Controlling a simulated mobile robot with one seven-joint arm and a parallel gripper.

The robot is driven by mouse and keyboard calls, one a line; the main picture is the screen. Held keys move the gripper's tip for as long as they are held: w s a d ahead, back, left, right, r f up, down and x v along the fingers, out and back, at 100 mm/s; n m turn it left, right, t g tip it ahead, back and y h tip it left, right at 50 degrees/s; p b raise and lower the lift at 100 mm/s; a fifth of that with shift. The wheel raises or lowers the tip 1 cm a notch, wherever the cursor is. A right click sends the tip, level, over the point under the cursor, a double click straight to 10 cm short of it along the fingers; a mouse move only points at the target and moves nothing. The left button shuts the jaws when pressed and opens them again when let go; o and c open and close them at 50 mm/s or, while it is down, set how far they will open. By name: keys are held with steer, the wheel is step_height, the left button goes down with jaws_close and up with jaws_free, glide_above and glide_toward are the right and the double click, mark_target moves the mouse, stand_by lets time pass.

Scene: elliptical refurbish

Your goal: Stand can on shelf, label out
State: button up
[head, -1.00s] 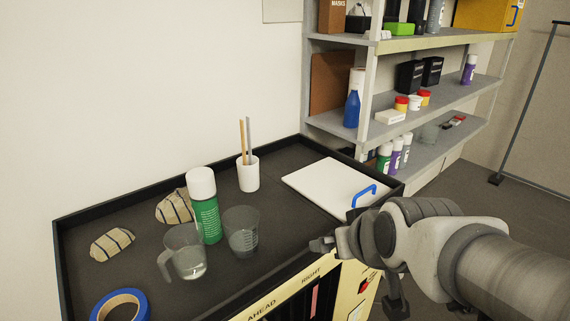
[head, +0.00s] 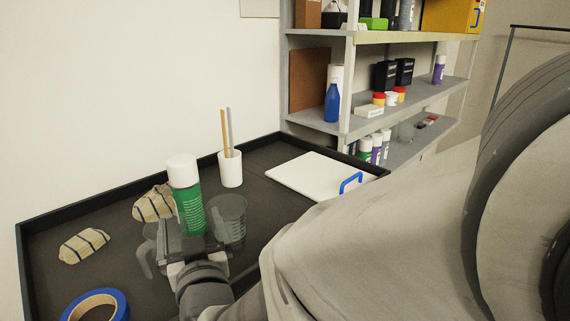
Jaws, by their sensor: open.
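The green can with a white cap (head: 187,195) stands upright on the black tray top. Its small white print faces my camera. My gripper (head: 193,245) is open, low in front of the can, and overlaps its lower part. I cannot tell whether the fingers are around the can or short of it. The grey shelf unit (head: 362,40) stands at the back right. On its lowest visible board, a green can (head: 364,147) and purple cans (head: 377,150) stand in a group, partly hidden.
Clear measuring cups stand close on both sides of the can, the right one (head: 229,218) clearer to see. A white cup with sticks (head: 230,168), a white board with blue handle (head: 305,172), striped bundles (head: 83,245) and blue tape (head: 97,304) share the tray (head: 262,200).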

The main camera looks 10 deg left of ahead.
mark_target(184, 178)
steer(key=p+x, duration=0.2)
steer(key=x, duration=1.4)
steer(key=shift+w, duration=0.35)
steer(key=shift+r, duration=0.1)
jaws_close()
